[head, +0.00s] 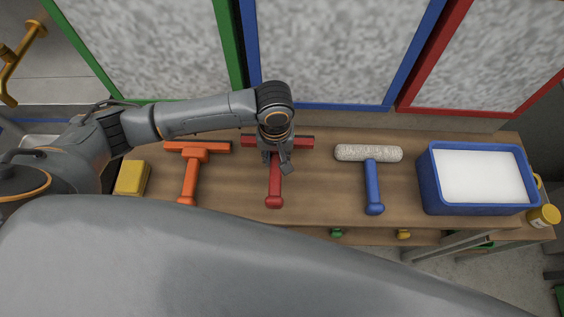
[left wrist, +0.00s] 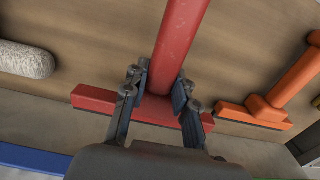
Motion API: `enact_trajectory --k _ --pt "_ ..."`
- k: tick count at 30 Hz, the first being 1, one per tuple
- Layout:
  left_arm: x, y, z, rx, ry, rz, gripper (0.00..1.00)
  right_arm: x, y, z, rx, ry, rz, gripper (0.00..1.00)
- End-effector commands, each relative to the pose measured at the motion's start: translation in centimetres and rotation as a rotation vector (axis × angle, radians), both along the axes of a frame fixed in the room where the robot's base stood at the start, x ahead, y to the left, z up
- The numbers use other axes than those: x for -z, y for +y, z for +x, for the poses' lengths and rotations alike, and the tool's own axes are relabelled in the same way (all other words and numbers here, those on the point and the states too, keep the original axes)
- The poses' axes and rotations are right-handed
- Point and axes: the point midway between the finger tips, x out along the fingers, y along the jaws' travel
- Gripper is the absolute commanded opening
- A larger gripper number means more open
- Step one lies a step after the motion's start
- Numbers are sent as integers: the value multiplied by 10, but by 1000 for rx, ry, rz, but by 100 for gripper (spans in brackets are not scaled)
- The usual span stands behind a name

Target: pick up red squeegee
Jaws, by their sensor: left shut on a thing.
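The red squeegee (head: 275,195) lies on the wooden table, its handle pointing toward me and its crossbar at the far end. My left gripper (head: 277,165) is over the squeegee where the handle meets the crossbar and hides part of that joint. In the left wrist view, the fingers of my left gripper (left wrist: 160,92) stand on both sides of the red handle (left wrist: 177,40), close to the red crossbar (left wrist: 100,98). The left gripper is shut on the squeegee. My right gripper does not show.
An orange squeegee (head: 190,178) and a yellow sponge (head: 132,177) lie left of it. A blue-handled roller (head: 373,185) and a blue tub (head: 430,185) of white content stand right. Framed panels rise behind the table (head: 325,200). A yellow-lidded jar (head: 543,216) is at the right end.

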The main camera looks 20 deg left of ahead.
Motion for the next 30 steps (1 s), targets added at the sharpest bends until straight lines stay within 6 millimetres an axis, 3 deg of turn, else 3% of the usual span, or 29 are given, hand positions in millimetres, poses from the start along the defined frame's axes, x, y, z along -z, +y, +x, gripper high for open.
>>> enact_trajectory --k 5,9,15,30 --pt "-43 29 -24 1 -5 0 0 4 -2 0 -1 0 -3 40" --pt "-57 58 -49 -1 -2 4 0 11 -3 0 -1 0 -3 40" --pt "-73 82 -71 -1 -1 2 0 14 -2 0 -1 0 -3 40" --pt "-82 93 -81 1 -1 -1 0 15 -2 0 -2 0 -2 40"
